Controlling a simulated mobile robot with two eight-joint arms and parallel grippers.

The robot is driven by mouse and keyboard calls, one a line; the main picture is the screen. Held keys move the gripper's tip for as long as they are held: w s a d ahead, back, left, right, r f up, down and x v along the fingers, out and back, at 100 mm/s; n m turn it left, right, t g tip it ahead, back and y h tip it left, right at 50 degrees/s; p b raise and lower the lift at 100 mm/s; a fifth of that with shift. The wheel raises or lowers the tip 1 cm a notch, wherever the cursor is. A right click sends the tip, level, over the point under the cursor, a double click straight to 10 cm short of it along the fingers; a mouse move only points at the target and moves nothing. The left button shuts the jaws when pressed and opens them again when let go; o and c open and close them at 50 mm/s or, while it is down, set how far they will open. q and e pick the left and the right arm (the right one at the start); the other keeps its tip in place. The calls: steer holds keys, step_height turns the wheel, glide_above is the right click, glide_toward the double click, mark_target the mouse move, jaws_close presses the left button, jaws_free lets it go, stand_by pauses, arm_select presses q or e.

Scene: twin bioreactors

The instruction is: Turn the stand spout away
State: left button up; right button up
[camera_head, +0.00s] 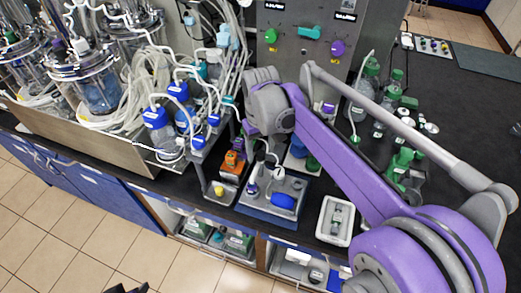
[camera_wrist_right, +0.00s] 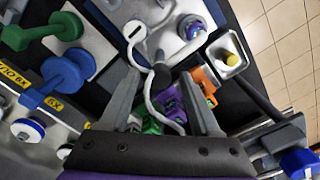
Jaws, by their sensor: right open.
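A small stand with a pale top (camera_head: 271,186) sits on the dark bench, and a thin white curved tube (camera_head: 272,149), which looks like its spout, rises from it. In the right wrist view the white tube (camera_wrist_right: 151,98) curves between the fingers of my right gripper (camera_wrist_right: 158,80). The fingers are open on either side of it; I cannot tell whether either touches it. In the head view the right wrist (camera_head: 270,102) is above and behind the stand, and its fingertips are hard to make out. Dark tips (camera_head: 128,289) at the bottom edge look like my left gripper.
An orange block (camera_head: 232,160) and a holder with a yellow cap (camera_head: 219,191) stand left of the stand. Blue-capped bottles (camera_head: 157,125) are farther left. A white tray (camera_head: 335,221) lies to the right. A steel panel with coloured knobs (camera_head: 309,33) stands behind.

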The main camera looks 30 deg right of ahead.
jaws_close()
stand_by(1.4)
